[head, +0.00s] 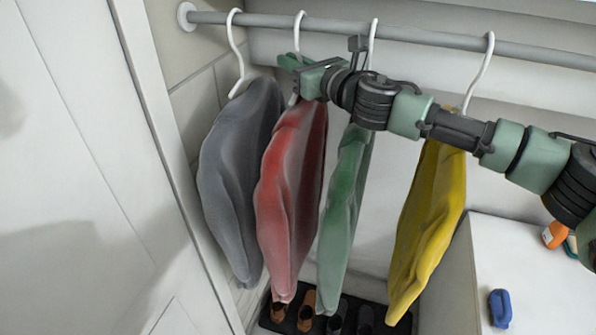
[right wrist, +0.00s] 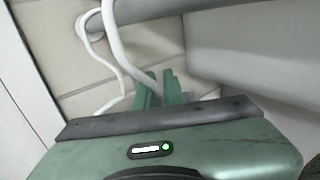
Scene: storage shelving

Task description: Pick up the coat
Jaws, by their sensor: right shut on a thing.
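Four garments hang in a row in the head view: a grey coat (head: 238,180), a red coat (head: 290,200), a green coat (head: 345,215) and a yellow coat (head: 430,220). Each hangs from a white hook. My right gripper (head: 291,63) reaches in from the right, in front of the green coat's hook, and is shut at the red coat's white hanger (head: 297,40), just above its shoulders. My left gripper is not in view.
A grey rail (head: 420,36) carries the hooks. A white door or panel (head: 70,150) stands at left. Shoes stand on a dark rack (head: 270,323) below. A white cabinet (head: 540,275) at right holds a blue item (head: 500,308) and an orange item (head: 555,234).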

